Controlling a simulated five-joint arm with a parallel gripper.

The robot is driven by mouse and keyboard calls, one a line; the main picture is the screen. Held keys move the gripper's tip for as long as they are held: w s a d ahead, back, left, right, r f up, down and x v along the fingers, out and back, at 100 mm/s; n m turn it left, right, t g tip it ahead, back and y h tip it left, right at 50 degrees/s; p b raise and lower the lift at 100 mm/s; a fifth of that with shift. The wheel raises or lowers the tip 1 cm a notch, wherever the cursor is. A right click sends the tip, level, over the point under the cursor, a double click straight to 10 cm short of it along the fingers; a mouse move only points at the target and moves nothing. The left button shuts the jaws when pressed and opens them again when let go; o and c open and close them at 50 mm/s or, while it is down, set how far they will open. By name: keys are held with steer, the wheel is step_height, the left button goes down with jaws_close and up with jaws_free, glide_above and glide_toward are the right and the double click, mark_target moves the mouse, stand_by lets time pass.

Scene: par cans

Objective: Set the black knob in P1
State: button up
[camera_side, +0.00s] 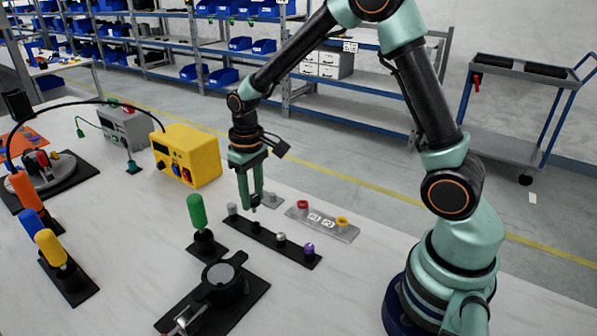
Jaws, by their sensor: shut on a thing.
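My gripper (250,202) points down above the black strip (268,241). It is shut on a small dark thing at its fingertips, which looks like the black knob (254,210); the fingers hide much of it. The grey plate (325,228) lies just to the right of and behind the strip. It bears the labels P1 and P2, with a red ring (302,204) at its P1 end and a yellow ring (341,221) at its P2 end. My gripper is left of the red ring and apart from it.
The strip holds a grey knob (232,208), a silver knob (280,237) and a purple knob (308,248). A green-handled tool (197,212) stands upright to the left. A yellow box (186,157) stands behind. A black fixture (222,285) lies in front.

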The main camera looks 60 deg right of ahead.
stand_by(0.3)
steer(key=s+d+r, duration=0.1)
steer(key=s+d, duration=0.5)
steer(key=d, duration=0.6)
steer(key=shift+w+f, duration=0.15)
steer(key=shift+f, duration=1.25)
steer(key=shift+w+f, duration=0.1)
steer(key=shift+f, duration=1.3)
steer(key=shift+s+f, duration=0.1)
steer(key=shift+f, duration=0.05)
steer(key=o, duration=0.7)
steer(key=shift+o, duration=0.2)
